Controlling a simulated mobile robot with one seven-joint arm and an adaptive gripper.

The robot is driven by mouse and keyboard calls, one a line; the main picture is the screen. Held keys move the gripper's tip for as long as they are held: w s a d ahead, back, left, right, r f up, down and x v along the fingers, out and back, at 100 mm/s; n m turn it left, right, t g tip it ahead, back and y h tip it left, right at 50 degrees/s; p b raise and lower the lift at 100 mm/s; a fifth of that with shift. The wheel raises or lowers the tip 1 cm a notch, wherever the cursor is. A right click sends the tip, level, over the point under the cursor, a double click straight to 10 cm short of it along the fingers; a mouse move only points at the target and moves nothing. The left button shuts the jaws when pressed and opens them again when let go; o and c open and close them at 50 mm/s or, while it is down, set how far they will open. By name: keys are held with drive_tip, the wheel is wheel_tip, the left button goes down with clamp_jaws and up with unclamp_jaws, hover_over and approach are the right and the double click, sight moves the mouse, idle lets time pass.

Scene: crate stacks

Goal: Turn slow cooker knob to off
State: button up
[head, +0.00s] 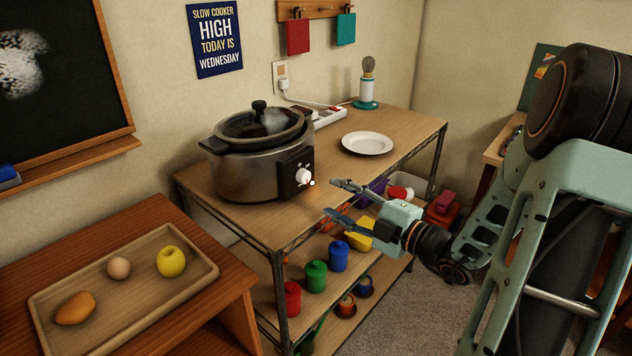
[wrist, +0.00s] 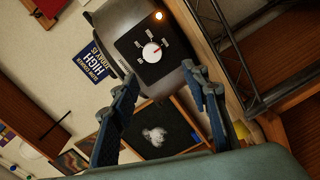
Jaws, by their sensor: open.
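The slow cooker (head: 245,172) stands on the wooden top of a wire shelf, its dark lid on and a wisp of steam above it. Its white knob (head: 303,176) sits on a black front panel, with a small lit orange lamp beside it. In the wrist view the knob (wrist: 151,53) shows a red mark and several labels around it, too small to read. My gripper (head: 332,198) is open and empty, just right of the knob and apart from it. In the wrist view my gripper's fingers (wrist: 159,76) point toward the panel, with the knob beyond and between them.
A white plate (head: 367,143), a power strip (head: 330,116) and a lamp (head: 367,88) are on the shelf top. Colored jars (head: 316,276) fill the lower shelf. A tray (head: 190,287) with food is at left. A wall sign (head: 215,40) reads "slow cooker high".

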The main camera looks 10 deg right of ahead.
sight(307, 178)
drive_tip(key=w+a+m, duration=0.1)
drive_tip(key=w, duration=0.1)
drive_tip(key=w+a+m+b, duration=0.1)
drive_tip(key=w+a, duration=0.1)
drive_tip(key=w, duration=0.1)
drive_tip(key=w+a+m+t+b, duration=0.1)
drive_tip(key=w, duration=0.2)
drive_tip(key=shift+w+a+h, duration=0.25)
drive_tip(key=shift+h, duration=0.05)
drive_tip(key=shift+c, duration=0.6)
clamp_jaws()
